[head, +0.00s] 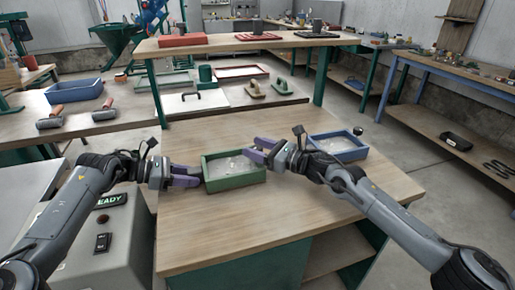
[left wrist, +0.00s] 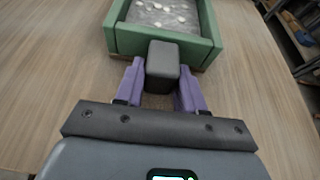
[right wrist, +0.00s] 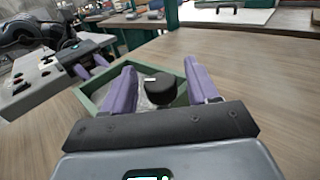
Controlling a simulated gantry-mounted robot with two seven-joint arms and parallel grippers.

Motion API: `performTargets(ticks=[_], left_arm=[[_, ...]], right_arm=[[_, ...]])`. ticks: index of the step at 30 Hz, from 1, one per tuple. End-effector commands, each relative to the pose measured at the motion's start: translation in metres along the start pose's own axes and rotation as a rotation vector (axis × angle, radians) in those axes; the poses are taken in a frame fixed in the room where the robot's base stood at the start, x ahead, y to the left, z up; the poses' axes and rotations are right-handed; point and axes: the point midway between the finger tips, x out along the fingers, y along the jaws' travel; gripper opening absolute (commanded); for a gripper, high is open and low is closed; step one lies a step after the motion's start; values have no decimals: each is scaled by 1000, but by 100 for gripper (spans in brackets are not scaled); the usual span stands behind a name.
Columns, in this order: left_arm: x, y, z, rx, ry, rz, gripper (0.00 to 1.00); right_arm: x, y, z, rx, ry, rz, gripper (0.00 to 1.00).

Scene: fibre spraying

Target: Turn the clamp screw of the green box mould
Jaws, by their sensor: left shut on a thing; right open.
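The green box mould (head: 240,182) stands on the wooden table with pale, speckled fill inside. My left gripper (head: 187,176) is at its left end. In the left wrist view (left wrist: 161,88) its purple fingers are shut on a dark grey block-shaped handle (left wrist: 162,62) against the mould's end wall. My right gripper (head: 260,150) is at the mould's far right corner. In the right wrist view (right wrist: 163,82) its fingers are open on either side of a round black knob with a white mark, the clamp screw (right wrist: 160,88). Contact with the knob cannot be told. The knob is hidden in the head view.
A blue box mould (head: 340,147) with a black knob (head: 357,130) stands just behind my right gripper. The front of the table (head: 240,235) is clear. A grey control box (head: 103,230) stands at left. A bench behind holds rollers, trowels and a blue tray (head: 74,91).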

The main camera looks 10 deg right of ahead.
Motion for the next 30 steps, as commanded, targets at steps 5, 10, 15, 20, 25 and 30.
performTargets(ticks=[5, 10, 15, 20, 25, 30], left_arm=[[0, 0, 1, 1, -1, 0, 0], [0, 0, 1, 1, -1, 0, 0], [0, 0, 1, 1, -1, 1, 0], [0, 0, 1, 1, -1, 0, 0], [0, 0, 1, 1, -1, 0, 0], [0, 0, 1, 1, -1, 0, 0]], right_arm=[[0, 0, 0, 0, 0, 0, 44], [0, 0, 0, 0, 0, 0, 18], [0, 1, 0, 0, 0, -7, 9], [1, 1, -1, -2, 1, -80, 9], [1, 2, 0, -1, 0, -195, 9], [0, 1, 0, 0, 0, -264, 9]])
